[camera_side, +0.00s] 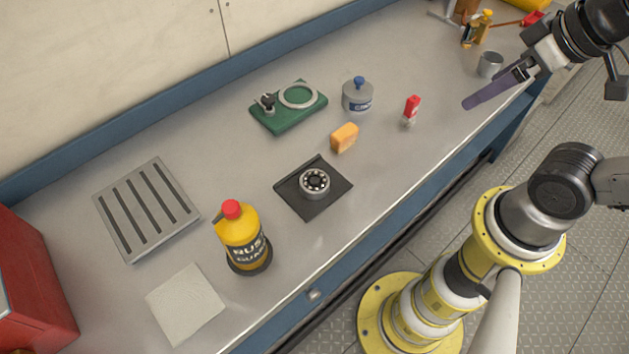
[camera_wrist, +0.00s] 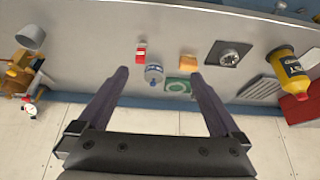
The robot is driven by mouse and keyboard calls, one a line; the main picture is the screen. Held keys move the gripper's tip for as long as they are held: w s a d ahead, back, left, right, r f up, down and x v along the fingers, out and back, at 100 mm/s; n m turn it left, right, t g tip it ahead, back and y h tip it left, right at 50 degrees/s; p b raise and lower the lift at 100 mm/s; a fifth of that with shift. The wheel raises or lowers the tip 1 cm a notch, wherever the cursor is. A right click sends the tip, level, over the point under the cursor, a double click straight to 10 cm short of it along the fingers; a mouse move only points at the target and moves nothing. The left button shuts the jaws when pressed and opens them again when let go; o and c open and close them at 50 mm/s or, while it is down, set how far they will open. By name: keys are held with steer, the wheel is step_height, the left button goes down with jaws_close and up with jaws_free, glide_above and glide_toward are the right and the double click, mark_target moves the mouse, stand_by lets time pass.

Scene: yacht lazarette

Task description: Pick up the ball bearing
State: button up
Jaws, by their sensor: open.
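The ball bearing (camera_side: 314,181) is a small silver ring with dark balls. It lies flat on a black square mat (camera_side: 333,206) near the middle of the bench. In the wrist view the ball bearing (camera_wrist: 229,57) and its mat (camera_wrist: 213,50) show at upper right, outside the span of the fingers. My gripper (camera_side: 468,104) is at upper right in the side view, above the bench's front edge and well away from the bearing. In the wrist view my gripper (camera_wrist: 160,80) has its two dark fingers wide apart, with nothing held between them.
An orange sponge (camera_side: 344,137) and a yellow rust-guard bottle (camera_side: 241,239) stand near the mat. A slotted metal plate (camera_side: 146,209) lies left.

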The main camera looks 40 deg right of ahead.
steer(key=w+a+r+n, duration=0.2)
steer(key=w+r+n, duration=0.2)
steer(key=w+n, duration=0.15)
steer(key=n+g+y, duration=0.1)
steer(key=n+g, duration=0.4)
steer(key=n, duration=0.5)
glide_above(315, 181)
steer(key=f, duration=1.7)
steer(key=shift+w+d+f, duration=0.2)
steer(key=shift+d, duration=0.1)
steer(key=shift+s+a+f, duration=0.1)
steer(key=shift+f, duration=1.3)
steer(key=shift+s+a+f, duration=0.1)
steer(key=shift+f, duration=1.25)
